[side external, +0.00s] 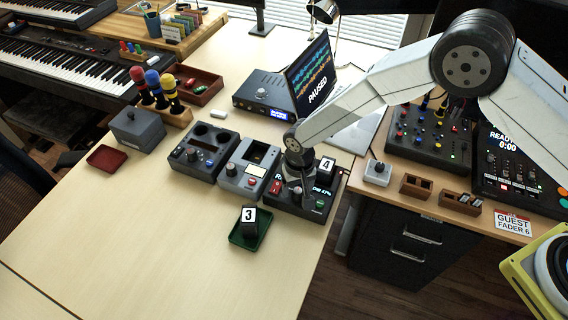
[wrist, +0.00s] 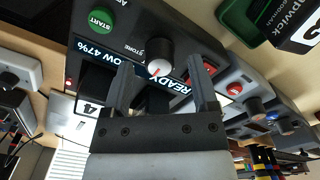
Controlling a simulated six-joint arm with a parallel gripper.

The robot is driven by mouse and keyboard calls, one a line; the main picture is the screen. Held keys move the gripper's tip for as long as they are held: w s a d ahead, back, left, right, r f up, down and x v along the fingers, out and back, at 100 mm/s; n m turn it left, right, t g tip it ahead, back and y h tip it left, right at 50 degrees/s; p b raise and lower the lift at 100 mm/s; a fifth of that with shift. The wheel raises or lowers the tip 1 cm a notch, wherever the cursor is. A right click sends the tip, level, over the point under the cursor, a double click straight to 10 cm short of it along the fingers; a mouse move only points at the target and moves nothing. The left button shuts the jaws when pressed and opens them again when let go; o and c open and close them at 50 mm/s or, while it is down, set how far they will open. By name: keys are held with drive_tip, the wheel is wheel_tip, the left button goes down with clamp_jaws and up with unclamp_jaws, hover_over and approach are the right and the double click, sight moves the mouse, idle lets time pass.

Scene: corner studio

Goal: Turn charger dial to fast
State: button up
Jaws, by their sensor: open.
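The charger (side external: 318,209) is a dark box under my gripper in the side external view. In the wrist view, the charger (wrist: 112,36) shows a green START button (wrist: 100,19), lit displays reading READY and what looks like SLOW 47%, and a STORE label. Its pale, dark-sided dial (wrist: 160,53) has a red mark on the edge nearest the READY display. My gripper (wrist: 160,68) is open, its fingers on either side of the dial's near edge; contact cannot be told. My gripper (side external: 297,187) largely hides the dial in the side external view.
A battery marked 4 (side external: 326,168) stands at the charger's back. A battery marked 3 (side external: 249,214) is in a green tray (side external: 262,237) in front. Grey devices (side external: 249,170) stand close on the left. The front left of the table is clear.

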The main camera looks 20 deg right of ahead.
sight(301, 189)
drive_tip(key=shift+r, duration=3.1)
drive_tip(key=shift+d+r, duration=0.3)
drive_tip(key=shift+d, duration=0.15)
drive_tip(key=s+d+r+t, duration=0.1)
drive_tip(key=s+d+r, duration=0.1)
drive_tip(key=d+r, duration=0.4)
drive_tip(key=s+d+r, duration=0.2)
drive_tip(key=d+r, duration=0.1)
drive_tip(key=d, duration=0.6)
drive_tip(key=s+d+r+n+t, duration=0.1)
drive_tip(key=s+d+r, duration=0.3)
drive_tip(key=s+d, duration=0.6)
drive_tip(key=shift+s+d+r+t, duration=0.25)
drive_tip(key=shift+s+t, duration=0.05)
drive_tip(key=shift+s, duration=0.5)
